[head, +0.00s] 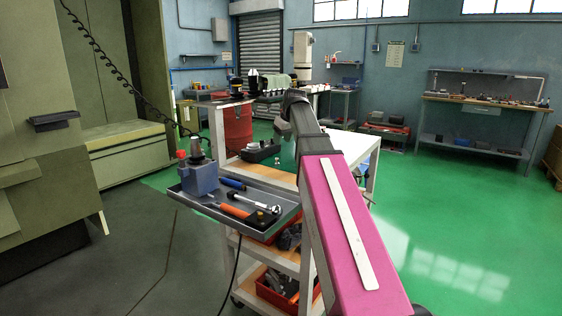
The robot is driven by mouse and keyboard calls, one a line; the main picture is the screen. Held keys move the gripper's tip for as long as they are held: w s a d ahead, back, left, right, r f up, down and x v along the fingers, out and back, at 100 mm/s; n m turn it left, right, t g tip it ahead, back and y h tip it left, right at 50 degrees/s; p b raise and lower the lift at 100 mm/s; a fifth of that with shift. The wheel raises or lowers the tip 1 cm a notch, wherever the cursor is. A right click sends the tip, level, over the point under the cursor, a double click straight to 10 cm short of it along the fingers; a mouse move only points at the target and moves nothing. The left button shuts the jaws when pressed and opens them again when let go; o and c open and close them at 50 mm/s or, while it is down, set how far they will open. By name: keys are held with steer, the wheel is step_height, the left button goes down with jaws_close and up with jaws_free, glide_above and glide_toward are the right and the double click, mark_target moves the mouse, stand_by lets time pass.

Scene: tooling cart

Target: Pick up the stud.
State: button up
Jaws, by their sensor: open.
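A small metallic piece that looks like the stud (262,214) is at the right end of the grey tray (222,211), by a black block; it is too small to make out clearly. My arm reaches in from the lower right, and its end bends down above the cart. My gripper (282,130) hangs well above and behind the tray, apart from the stud. Its fingers are small and dark in this view, but it is open, and nothing shows between them.
A blue-grey block (199,180) holding a tool holder stands at the tray's left. A ratchet (252,203), an orange-handled tool (233,210) and a blue-handled tool (232,184) lie beside it. A dark device (261,150) sits on the cart behind. Green floor is free at right.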

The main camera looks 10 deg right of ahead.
mark_target(277, 158)
steer(key=x, duration=0.5)
steer(key=shift+x, duration=2.75)
steer(key=shift+w+d, duration=0.1)
steer(key=shift+d, duration=0.05)
jaws_close()
